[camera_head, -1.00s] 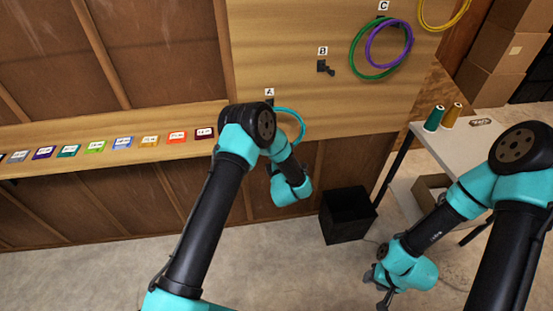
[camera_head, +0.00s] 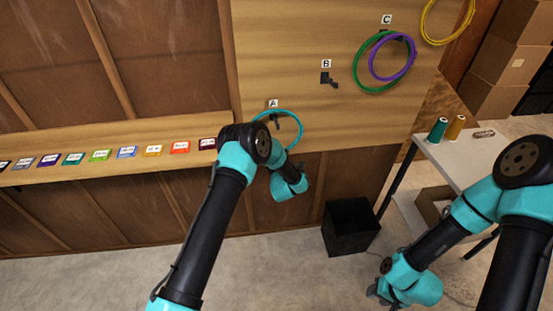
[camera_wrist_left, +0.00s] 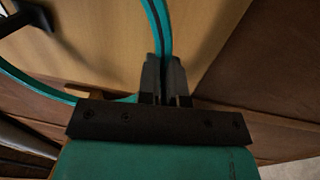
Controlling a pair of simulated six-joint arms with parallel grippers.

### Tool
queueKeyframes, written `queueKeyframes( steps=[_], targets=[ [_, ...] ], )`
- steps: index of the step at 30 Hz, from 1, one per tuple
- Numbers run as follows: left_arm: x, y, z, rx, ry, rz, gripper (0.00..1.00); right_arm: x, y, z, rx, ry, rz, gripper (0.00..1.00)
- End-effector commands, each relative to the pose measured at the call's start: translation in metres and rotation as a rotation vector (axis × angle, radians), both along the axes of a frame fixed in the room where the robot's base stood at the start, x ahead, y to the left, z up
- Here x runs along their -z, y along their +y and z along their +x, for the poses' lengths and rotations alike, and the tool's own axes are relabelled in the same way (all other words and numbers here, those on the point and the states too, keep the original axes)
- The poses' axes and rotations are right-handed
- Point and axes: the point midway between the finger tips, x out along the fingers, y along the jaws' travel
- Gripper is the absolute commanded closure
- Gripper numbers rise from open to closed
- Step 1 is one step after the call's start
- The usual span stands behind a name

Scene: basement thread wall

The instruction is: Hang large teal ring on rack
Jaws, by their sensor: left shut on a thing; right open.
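The large teal ring (camera_head: 302,126) shows at the wall panel around hook A (camera_head: 275,121) in the head view; I cannot tell whether it rests on the hook. In the left wrist view the ring (camera_wrist_left: 155,22) runs into my left gripper (camera_wrist_left: 164,85), which is shut on it. A dark hook (camera_wrist_left: 32,15) shows there at the upper left, inside the ring's curve. In the head view my left arm hides its fingers and part of the ring. My right gripper (camera_head: 380,294) is open and empty, low at the right, far from the ring.
Hook B (camera_head: 329,79) is bare. Hook C holds a green ring (camera_head: 357,72) and a purple ring (camera_head: 412,58); a yellow ring (camera_head: 426,30) hangs farther right. A black bin (camera_head: 350,228) stands on the floor beside a table (camera_head: 460,155) with thread spools. Coloured cards line the ledge (camera_head: 100,172).

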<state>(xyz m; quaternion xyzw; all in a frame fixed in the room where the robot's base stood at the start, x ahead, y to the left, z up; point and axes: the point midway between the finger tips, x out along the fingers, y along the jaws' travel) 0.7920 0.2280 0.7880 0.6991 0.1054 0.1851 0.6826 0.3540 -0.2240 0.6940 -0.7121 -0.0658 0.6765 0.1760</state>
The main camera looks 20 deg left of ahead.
Motion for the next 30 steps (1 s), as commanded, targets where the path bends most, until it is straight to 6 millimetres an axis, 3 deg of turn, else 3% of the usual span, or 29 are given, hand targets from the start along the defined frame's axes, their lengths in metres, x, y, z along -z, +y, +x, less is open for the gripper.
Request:
queueKeyframes(
  steps=[10,29,30],
  targets=[
    [0.022,0.000,0.001,0.001,0.000,0.000,1.00,0.000,0.000,0.000,0.000,0.000,0.000,0.57],
    [0.024,0.000,0.001,0.001,0.000,0.000,1.00,0.000,0.000,0.000,0.000,0.000,0.000,0.57],
    [0.024,0.000,0.001,0.001,0.000,0.000,0.92,0.000,0.000,0.000,0.000,0.000,0.000,0.57]
  ],
)
